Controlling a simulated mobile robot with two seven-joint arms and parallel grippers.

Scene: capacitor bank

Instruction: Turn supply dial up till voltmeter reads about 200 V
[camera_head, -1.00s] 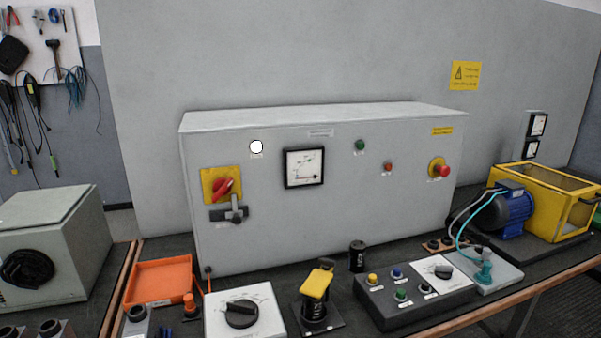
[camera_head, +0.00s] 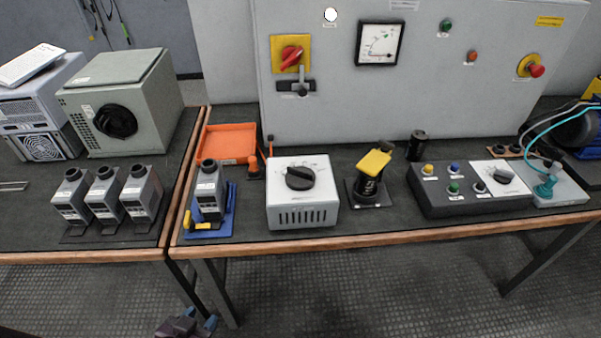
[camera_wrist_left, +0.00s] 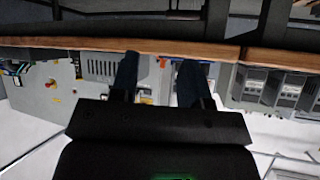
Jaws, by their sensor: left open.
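A white box (camera_head: 302,215) with front vents stands on the bench and carries a black dial (camera_head: 300,178) with scale marks on its sloped top. A square black-framed meter (camera_head: 379,45) is on the grey cabinet above it; its reading is too small to tell. My left gripper (camera_head: 200,320) is low in front of the bench, below its edge, apart from the dial. In the left wrist view my left gripper (camera_wrist_left: 158,75) is open and empty. The vented box (camera_wrist_left: 100,67) appears upside down there. My right gripper is not in view.
A capacitor (camera_head: 208,188) in a blue holder stands left of the box. A yellow-topped device (camera_head: 369,190) and a button console (camera_head: 470,200) stand right. An orange tray (camera_head: 230,143) lies behind. The wooden bench edge (camera_head: 400,230) lies between my gripper and the bench top.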

